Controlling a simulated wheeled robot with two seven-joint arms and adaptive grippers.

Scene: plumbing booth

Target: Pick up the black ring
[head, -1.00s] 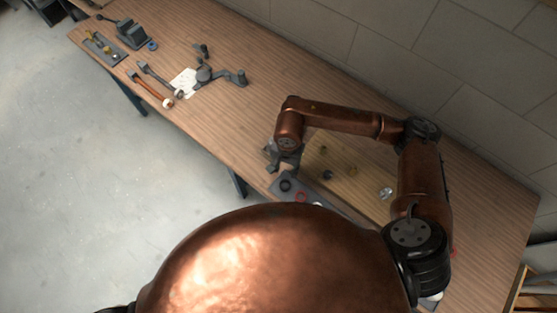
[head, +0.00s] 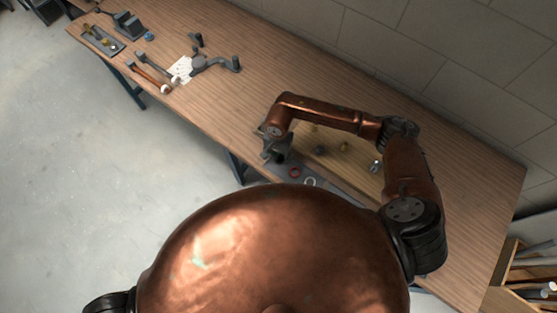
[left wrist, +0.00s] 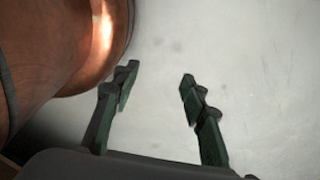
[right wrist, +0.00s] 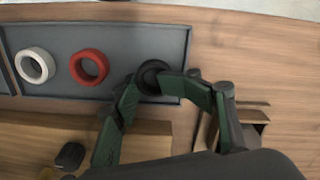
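The black ring (right wrist: 152,72) lies at the right end of a grey tray (right wrist: 115,38) in the right wrist view. My right gripper (right wrist: 146,82) is right at it, with one fingertip by the ring's left edge and the other overlapping its lower right part. The fingertips are partly closed and stand apart; I cannot tell whether they press on the ring. In the head view my right gripper (head: 274,150) is over the tray's left end, and the ring is not clearly visible. My left gripper (left wrist: 157,80) is open and empty above the pale floor.
A red ring (right wrist: 89,67) and a white ring (right wrist: 35,65) lie left of the black one in the tray. A wooden board (right wrist: 148,142) with small fittings lies beside it.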

